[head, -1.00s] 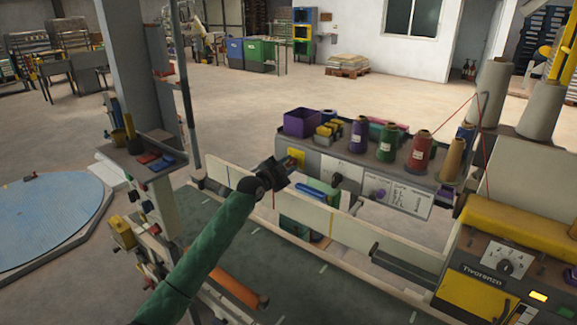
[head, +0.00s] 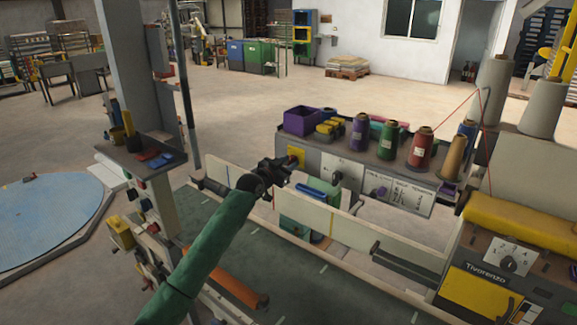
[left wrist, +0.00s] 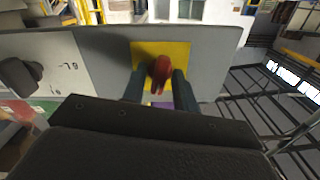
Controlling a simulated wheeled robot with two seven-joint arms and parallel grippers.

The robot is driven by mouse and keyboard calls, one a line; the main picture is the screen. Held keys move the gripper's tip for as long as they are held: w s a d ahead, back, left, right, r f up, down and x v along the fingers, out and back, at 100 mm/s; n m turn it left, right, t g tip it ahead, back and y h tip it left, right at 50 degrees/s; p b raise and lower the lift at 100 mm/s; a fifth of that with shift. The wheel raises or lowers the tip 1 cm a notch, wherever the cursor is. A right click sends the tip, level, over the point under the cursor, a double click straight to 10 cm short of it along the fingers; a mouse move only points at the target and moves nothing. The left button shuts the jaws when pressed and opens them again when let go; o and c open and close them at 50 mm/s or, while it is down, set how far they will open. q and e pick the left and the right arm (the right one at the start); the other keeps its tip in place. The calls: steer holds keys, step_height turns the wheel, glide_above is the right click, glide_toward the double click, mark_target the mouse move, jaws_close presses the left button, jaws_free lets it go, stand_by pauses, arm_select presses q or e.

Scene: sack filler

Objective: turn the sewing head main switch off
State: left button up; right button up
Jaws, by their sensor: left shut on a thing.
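The main switch is a red handle (left wrist: 160,71) on a yellow plate (left wrist: 176,50) at the end of the grey control panel. In the head view the yellow plate (head: 299,151) shows at the panel's left end. My left gripper (head: 290,165) is at this plate, and its dark fingers (left wrist: 160,88) are shut on the red handle, one on each side. The fingers hide part of the handle, and its exact angle is hard to read. My right gripper is not in view.
A dark knob (left wrist: 20,76) sits beside the switch on the panel. Several thread cones, such as the green one (head: 388,143), and a purple bin (head: 303,121) stand on top. A long pale rail (head: 343,230) runs below my left gripper. The yellow-topped machine (head: 515,230) is at right.

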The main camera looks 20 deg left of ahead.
arm_select(q)
steer(key=shift+n, duration=3.7)
steer(key=shift+n+p, duration=0.35)
steer(key=shift+n, duration=1.45)
steer(key=shift+n+p, duration=0.3)
steer(key=shift+n, duration=0.1)
steer(key=o, duration=0.7)
steer(key=shift+c, duration=0.2)
steer(key=shift+a, duration=0.1)
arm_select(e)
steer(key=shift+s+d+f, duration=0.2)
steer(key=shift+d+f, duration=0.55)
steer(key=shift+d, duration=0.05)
